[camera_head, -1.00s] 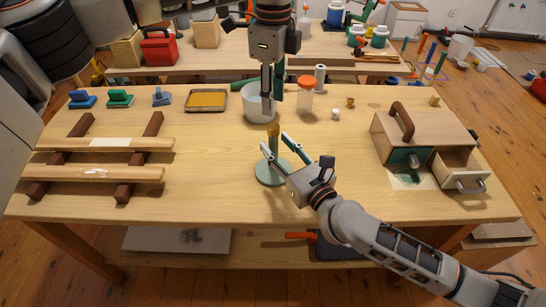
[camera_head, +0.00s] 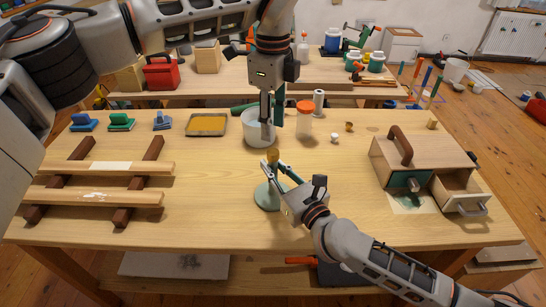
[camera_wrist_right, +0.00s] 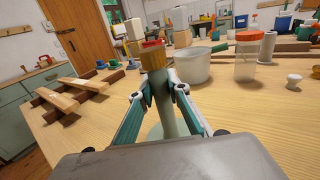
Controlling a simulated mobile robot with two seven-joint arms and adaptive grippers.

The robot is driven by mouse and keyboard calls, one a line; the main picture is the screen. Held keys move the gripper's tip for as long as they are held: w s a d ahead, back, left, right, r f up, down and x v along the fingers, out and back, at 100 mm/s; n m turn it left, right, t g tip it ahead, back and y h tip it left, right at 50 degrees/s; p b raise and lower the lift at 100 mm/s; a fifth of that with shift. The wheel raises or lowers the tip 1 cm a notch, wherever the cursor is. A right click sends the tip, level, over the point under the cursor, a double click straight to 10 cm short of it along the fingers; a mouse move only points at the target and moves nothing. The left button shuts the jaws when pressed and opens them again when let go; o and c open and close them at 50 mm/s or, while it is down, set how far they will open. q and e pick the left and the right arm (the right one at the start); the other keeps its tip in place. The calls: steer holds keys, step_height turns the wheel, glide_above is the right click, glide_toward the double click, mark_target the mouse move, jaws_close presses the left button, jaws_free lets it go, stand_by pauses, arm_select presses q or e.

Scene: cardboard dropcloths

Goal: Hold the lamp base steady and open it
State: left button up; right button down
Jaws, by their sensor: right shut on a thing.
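The lamp base stands upright on the table: a round grey-green foot (camera_head: 266,198), a matching stem (camera_wrist_right: 164,103) and a wooden top (camera_head: 273,154).
The white bucket (camera_head: 257,138) and a clear jar with an orange lid (camera_head: 304,118) stand behind the lamp base. Wooden slats (camera_head: 95,197) lie left. A wooden box with an open drawer (camera_head: 458,190) stands right. The table left of the lamp base is clear.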

mark_target(273, 152)
arm_select(q)
steer(key=m, duration=0.9)
steer(key=shift+m, duration=0.4)
steer(key=m, duration=1.5)
steer(key=shift+m, duration=0.4)
steer(key=m, duration=1.4)
steer(key=shift+f, duration=4)
